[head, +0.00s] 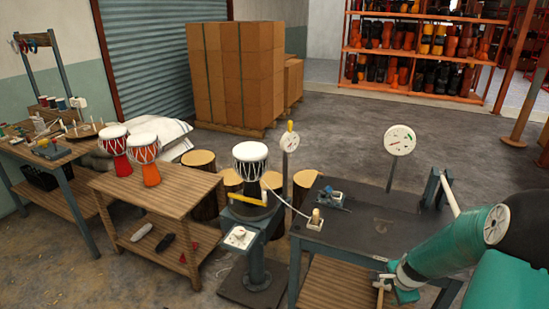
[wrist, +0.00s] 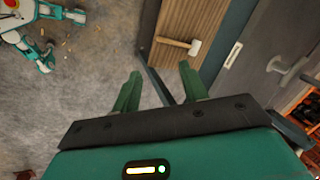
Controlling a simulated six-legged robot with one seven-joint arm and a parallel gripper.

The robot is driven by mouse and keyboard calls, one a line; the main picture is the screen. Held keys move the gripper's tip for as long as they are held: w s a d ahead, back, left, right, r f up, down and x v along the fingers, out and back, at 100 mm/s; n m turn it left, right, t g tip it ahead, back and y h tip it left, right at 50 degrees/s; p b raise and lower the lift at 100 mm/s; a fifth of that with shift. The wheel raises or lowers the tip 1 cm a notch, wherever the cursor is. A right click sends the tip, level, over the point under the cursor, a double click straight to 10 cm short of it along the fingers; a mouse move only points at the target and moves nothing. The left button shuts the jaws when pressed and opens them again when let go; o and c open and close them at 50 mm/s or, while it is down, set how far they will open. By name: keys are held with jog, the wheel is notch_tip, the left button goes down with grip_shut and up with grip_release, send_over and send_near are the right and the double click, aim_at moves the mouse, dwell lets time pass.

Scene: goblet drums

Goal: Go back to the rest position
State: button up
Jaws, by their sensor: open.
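My gripper (wrist: 160,69) is open in the wrist view, its two green fingers apart with nothing between them. Beyond the fingers is a wooden surface (wrist: 165,22) with a pale-headed mallet (wrist: 193,46) lying on it, apart from the fingers. In the head view my teal arm reaches in from the right, its far end low beside the front right of the dark-topped workbench (head: 345,232). The fingers cannot be made out clearly there.
The workbench carries a round dial on a post (head: 399,140) and a grey-blue bracket (head: 432,188). A goblet drum (head: 249,160) sits on a stand to its left. A wooden table (head: 165,190) holds two red drums. Open floor (head: 345,120) lies behind.

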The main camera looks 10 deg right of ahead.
jog(key=s+a+r+n, duration=0.2)
jog(key=a+r+n, duration=0.4)
jog(key=r, duration=0.4)
jog(key=s+a+r+n, duration=0.3)
jog(key=a+r+n, duration=0.1)
jog(key=a+r, duration=0.55)
jog(key=s+a+r+n+t, duration=0.1)
jog(key=s+a+r+n, duration=0.6)
jog(key=s, duration=0.5)
jog(key=shift+s+a+r+n+t+y, duration=0.15)
jog(key=shift+a+r+n+t+y, duration=0.25)
jog(key=shift+a+r, duration=0.55)
jog(key=shift+a+f, duration=0.1)
jog(key=shift+f, duration=0.05)
